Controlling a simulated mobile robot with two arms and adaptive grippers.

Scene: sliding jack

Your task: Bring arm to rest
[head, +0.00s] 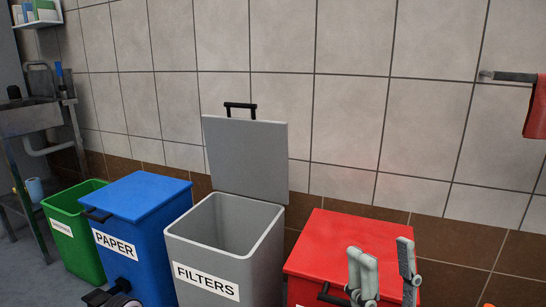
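My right gripper (382,251) is at the lower right, in front of and over the red bin (345,243). Its two grey fingers point up and stand apart, with nothing between them. The red bin's lid is closed, and the gripper hides part of its front. A dark rounded part at the bottom edge, in front of the blue PAPER bin (146,195), may be my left gripper (112,298); its fingers cannot be made out.
The grey FILTERS bin (205,270) stands open, its lid (246,160) upright behind it. An open green bin (80,240) is at the left, near a metal sink (30,118). A red towel (537,108) hangs from a rail (512,77) at the right. A tiled wall is behind.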

